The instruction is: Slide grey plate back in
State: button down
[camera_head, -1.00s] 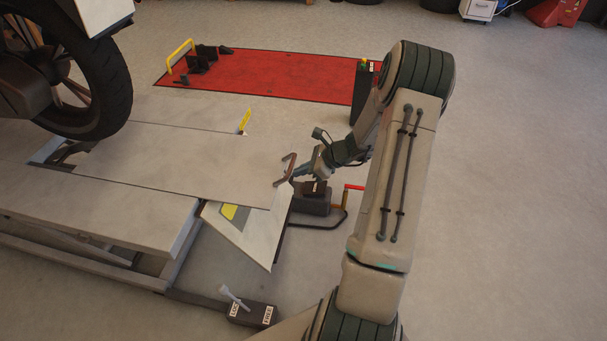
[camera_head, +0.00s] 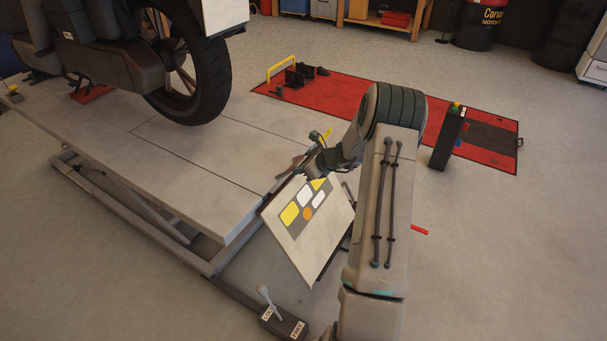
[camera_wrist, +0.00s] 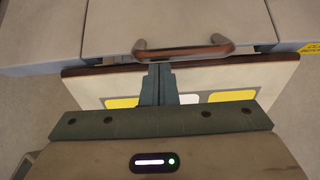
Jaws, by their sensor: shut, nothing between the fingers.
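The grey plate (camera_head: 205,150) lies in the deck of the motorcycle lift, behind the motorcycle's wheel, and looks level with the deck around it. In the wrist view the plate (camera_wrist: 180,15) fills the gap between two deck sections, with a thin seam on each side. Its brown handle (camera_wrist: 185,49) is at the plate's near edge. My gripper (camera_wrist: 158,70) is shut and empty, its fingertips right at the handle's near side, left of its middle; I cannot tell if they touch. In the head view my gripper (camera_head: 303,169) is at the lift's end, partly hidden by my arm.
A tilted ramp flap (camera_head: 325,225) with yellow and white stickers hangs below the lift's end. A lock pedal (camera_head: 282,320) is on the floor at front.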

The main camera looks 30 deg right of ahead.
jog(key=shift+w+a+r, duration=0.15)
jog(key=shift+w+a, duration=0.05)
jog(key=shift+a, duration=0.05)
jog(key=s+d+r, duration=0.5)
jog(key=s+d, duration=0.1)
jog(key=s, duration=0.4)
jog(key=shift+d+r+p, duration=0.2)
jog(key=shift+d+p, duration=0.2)
